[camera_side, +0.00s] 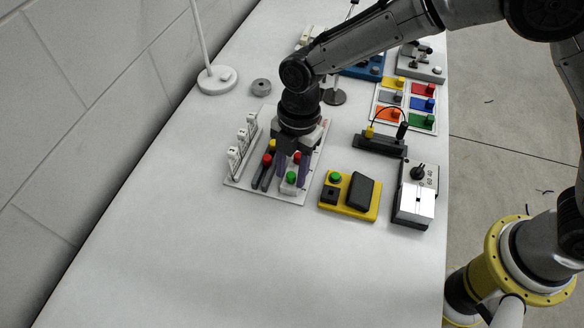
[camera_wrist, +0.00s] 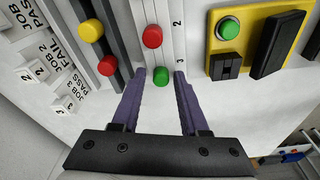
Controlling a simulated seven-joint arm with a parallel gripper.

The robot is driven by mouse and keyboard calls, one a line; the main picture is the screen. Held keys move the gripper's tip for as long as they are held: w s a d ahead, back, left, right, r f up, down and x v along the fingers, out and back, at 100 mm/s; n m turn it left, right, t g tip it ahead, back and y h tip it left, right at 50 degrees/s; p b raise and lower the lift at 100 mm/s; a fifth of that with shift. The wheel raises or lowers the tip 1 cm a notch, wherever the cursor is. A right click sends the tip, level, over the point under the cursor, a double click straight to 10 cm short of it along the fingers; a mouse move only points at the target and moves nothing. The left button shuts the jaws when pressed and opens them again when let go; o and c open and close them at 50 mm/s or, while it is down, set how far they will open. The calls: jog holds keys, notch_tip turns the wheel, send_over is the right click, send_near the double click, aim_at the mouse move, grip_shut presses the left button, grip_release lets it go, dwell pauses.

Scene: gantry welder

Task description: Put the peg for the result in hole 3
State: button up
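My gripper (camera_wrist: 159,78) is open, its two purple fingers on either side of a green peg (camera_wrist: 160,76), with a small gap each side. The green peg is by the label 3 on a white numbered strip (camera_wrist: 168,55); a red peg (camera_wrist: 152,37) is by the label 2. A yellow peg (camera_wrist: 91,30) and another red peg (camera_wrist: 107,66) stand at dark strips to the left. The job cards (camera_wrist: 62,75) carry JOB, PASS and FAIL lettering. In the side view my gripper (camera_side: 292,178) is low over the peg board (camera_side: 262,192). The holes are hidden.
A yellow box with a green button (camera_side: 348,196) and a grey device with a dial (camera_side: 416,195) stand to the right. A black block with a wire (camera_side: 380,144) and a panel of coloured blocks (camera_side: 408,103) lie behind. The near table is clear.

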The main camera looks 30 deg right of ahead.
jog(key=shift+o, duration=0.4)
jog(key=shift+s+f, duration=0.1)
notch_tip(320, 180, up, 14)
jog(key=w+d, duration=0.1)
jog(key=d, duration=0.1)
jog(key=shift+f, duration=0.15)
